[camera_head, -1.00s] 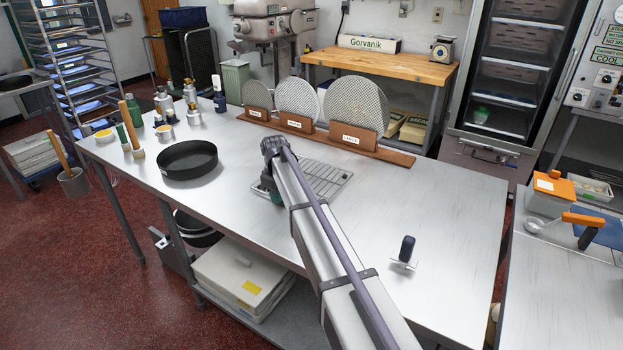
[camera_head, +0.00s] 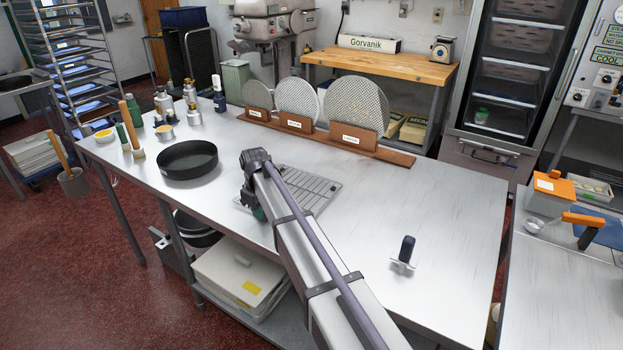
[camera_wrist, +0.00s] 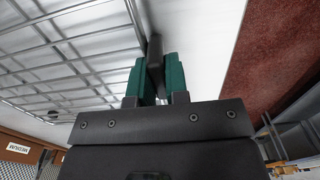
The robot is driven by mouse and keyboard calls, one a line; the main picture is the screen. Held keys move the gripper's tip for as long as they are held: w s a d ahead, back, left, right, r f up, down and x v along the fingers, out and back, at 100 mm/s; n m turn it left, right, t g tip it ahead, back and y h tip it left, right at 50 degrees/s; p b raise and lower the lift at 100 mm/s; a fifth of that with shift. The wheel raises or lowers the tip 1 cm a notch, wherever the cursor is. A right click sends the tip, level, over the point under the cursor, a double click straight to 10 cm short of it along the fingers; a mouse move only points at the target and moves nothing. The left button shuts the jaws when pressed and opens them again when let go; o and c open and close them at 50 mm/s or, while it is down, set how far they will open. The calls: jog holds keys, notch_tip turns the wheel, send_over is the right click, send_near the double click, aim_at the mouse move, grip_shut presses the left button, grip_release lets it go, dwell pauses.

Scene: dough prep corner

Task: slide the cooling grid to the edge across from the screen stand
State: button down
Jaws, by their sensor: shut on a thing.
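The cooling grid (camera_head: 318,187), a flat wire rack, lies on the steel table between the screen stand and the table's front edge; my arm hides part of it. My gripper (camera_head: 258,213) is low at the grid's front side. In the wrist view the grid (camera_wrist: 72,52) fills the left, and the green fingers of my gripper (camera_wrist: 155,72) are shut on a dark block at the grid's rim. The screen stand (camera_head: 392,155), a brown wooden rack with three round mesh screens, stands along the table's back edge.
A black round pan (camera_head: 187,160) stands left of my gripper. A dark-handled scraper (camera_head: 404,256) lies to the right. Bottles and jars (camera_head: 165,105) crowd the left end. Bare steel (camera_wrist: 200,35) and red floor beyond the edge (camera_wrist: 280,60) show in the wrist view.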

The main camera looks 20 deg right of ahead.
jog(key=shift+s+a, duration=1.55)
jog(key=shift+a, duration=0.3)
jog(key=c, duration=1.1)
grip_release()
jog(key=shift+o, duration=0.2)
jog(key=shift+r, duration=0.1)
notch_tip(320, 180, up, 11)
jog(key=p, duration=1.1)
jog(key=s+d+m, duration=0.2)
jog(key=s+d, duration=0.2)
jog(key=s, duration=0.5)
jog(key=s+d+m, duration=0.3)
jog(key=s+d, duration=0.1)
jog(key=s, duration=0.5)
jog(key=s+d+m, duration=0.3)
jog(key=s+d, duration=0.1)
jog(key=s, duration=0.5)
jog(key=shift+d+f+b, duration=0.3)
jog(key=shift+d+f, duration=0.1)
